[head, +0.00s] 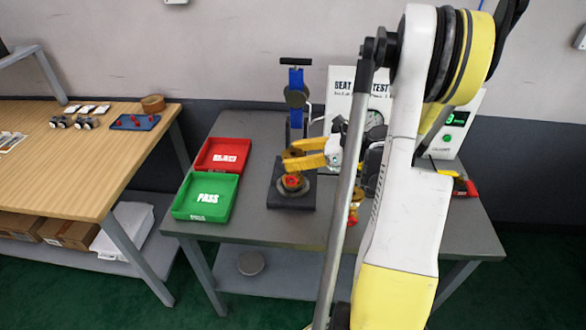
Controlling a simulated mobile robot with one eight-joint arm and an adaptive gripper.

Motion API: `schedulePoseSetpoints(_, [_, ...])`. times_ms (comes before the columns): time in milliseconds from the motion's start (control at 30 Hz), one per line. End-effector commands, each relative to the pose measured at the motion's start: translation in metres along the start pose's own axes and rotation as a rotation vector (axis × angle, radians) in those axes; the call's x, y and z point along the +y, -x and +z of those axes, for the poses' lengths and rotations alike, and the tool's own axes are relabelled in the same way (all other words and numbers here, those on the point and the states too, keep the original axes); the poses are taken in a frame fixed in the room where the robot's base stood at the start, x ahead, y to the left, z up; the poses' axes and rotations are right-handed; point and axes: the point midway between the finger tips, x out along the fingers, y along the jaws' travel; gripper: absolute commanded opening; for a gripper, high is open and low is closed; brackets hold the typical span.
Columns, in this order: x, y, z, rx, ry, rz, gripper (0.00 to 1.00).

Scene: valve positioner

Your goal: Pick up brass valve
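A brass valve with a red top (292,181) sits in a round seat on a dark fixture block (290,201) on the grey table. My gripper (287,158) comes in from the right, with its two yellow fingers pointing left, just above and behind the valve in the picture. The fingers are spread apart with nothing seen between them. Another red and brass piece (353,212) shows to the right, mostly hidden behind my arm, so I cannot tell its full shape.
A green PASS tray (206,211) and a red tray (222,167) stand left of the fixture. A blue clamp stand (296,107) rises behind it, beside a white test panel (343,88). A red and yellow tool (462,184) lies at right. The front table edge is clear.

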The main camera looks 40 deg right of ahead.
Motion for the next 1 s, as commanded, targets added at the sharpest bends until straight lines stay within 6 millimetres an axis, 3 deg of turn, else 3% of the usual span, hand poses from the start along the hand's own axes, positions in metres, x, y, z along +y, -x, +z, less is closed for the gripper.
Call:
schedulePoseSetpoints(367, [0.0, 0.001, 0.003, -0.002, 0.0, 0.0, 0.17])
schedulePoseSetpoints(567, [0.0, 0.007, 0.017, -0.002, 0.0, 0.0, 0.17])
schedulePoseSetpoints(800, [0.0, 0.017, 0.041, -0.002, 0.0, 0.0, 0.17])
schedulePoseSetpoints(1000, [-0.017, 0.039, 0.046, -0.002, -0.002, -0.002, 0.17])
